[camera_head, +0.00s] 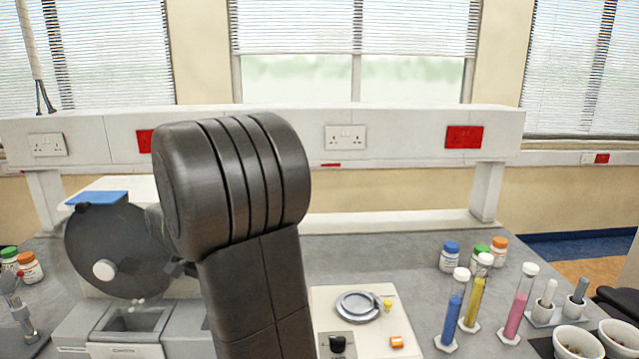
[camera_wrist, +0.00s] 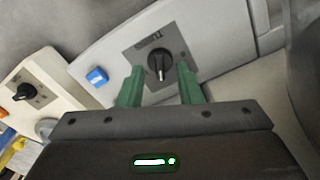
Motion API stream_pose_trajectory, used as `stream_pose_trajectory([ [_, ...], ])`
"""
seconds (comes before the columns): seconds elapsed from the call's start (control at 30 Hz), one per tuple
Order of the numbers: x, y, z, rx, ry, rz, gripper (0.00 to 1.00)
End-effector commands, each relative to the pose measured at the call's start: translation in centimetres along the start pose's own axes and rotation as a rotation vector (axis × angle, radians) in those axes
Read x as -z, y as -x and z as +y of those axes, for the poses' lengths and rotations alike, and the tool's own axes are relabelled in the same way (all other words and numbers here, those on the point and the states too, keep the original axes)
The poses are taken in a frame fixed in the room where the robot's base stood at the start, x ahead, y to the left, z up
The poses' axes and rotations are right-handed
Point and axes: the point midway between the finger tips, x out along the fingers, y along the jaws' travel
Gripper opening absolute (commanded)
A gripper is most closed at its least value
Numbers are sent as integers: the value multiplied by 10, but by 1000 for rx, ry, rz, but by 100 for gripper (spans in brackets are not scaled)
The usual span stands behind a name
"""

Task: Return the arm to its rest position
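My gripper (camera_wrist: 161,90) shows in the wrist view with its two green fingers spread apart. No object shows between the fingers. Beyond them is a black rotary knob (camera_wrist: 160,62) on a grey plate, part of a pale machine panel with a blue button (camera_wrist: 96,76). I cannot tell whether the fingers touch the panel. In the head view my dark arm rises in the centre and hides part of the bench; the gripper itself is not clearly visible there.
A machine with a dark round disc (camera_head: 112,250) stands left of my arm. A hotplate-like device (camera_head: 362,306) sits to its right. Capped tubes with blue (camera_head: 453,312), yellow (camera_head: 475,296) and pink (camera_head: 518,308) contents stand further right, near bottles and white bowls (camera_head: 577,343).

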Motion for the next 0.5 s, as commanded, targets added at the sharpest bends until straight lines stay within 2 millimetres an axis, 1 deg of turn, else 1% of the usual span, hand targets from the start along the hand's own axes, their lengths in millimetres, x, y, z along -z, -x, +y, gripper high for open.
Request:
stream_pose_trajectory([
  [0.03, 0, -7, 0, -2, 0, -1, 32],
  [0.1, 0, -13, 0, -2, 0, -1, 32],
  [0.2, 0, -19, 0, -1, 0, -1, 32],
  [0.5, 0, -19, 0, 0, 12, 0, 32],
])
